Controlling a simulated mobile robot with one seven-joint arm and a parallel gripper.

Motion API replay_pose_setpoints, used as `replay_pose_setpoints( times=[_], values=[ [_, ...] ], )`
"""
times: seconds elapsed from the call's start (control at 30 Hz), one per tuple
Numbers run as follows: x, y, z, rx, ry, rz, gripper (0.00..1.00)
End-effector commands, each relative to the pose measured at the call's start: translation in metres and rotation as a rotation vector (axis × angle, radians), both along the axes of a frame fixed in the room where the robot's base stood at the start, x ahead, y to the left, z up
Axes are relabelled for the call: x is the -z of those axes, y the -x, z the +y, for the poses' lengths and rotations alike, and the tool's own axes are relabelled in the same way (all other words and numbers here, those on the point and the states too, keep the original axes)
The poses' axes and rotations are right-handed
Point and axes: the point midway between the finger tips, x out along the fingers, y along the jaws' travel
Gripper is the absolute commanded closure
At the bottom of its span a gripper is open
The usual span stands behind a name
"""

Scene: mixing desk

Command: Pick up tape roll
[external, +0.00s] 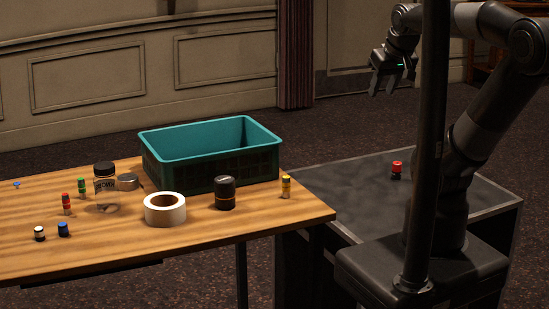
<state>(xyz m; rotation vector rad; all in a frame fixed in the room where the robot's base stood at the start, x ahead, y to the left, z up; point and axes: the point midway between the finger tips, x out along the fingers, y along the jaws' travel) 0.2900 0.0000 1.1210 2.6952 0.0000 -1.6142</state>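The tape roll (165,214) is a white ring with a brown inner core. It lies flat near the front edge of the wooden table, in front of the teal crate. My gripper (380,86) hangs in the air at the upper right, well above and to the right of the table, far from the tape roll. Its fingers point down and look spread apart, with nothing seen between them.
The teal crate (184,179) stands behind the tape roll. A black jar (225,194) and a yellow bottle (286,187) stand to its right. A clear jar (104,178) and several small bottles are to its left. A red-capped bottle (396,171) stands on the dark surface (340,184).

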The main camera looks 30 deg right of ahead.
Motion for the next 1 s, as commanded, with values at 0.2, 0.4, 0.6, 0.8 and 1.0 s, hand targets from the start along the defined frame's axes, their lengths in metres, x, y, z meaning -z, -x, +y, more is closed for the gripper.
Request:
replay_pose_setpoints(
  times=[0.2, 0.4, 0.6, 0.8, 1.0],
  values=[
    [0.0000, 0.0000, 0.0000, 0.000, 0.000, 0.000, 0.64],
    [0.0000, 0.0000, 0.0000, 0.000, 0.000, 0.000, 0.60],
    [0.0000, 0.0000, 0.0000, 0.000, 0.000, 0.000, 0.44],
    [0.0000, 0.0000, 0.0000, 0.000, 0.000, 0.000, 0.28],
    [0.0000, 0.0000, 0.0000, 0.000, 0.000, 0.000, 0.11]
  ],
)
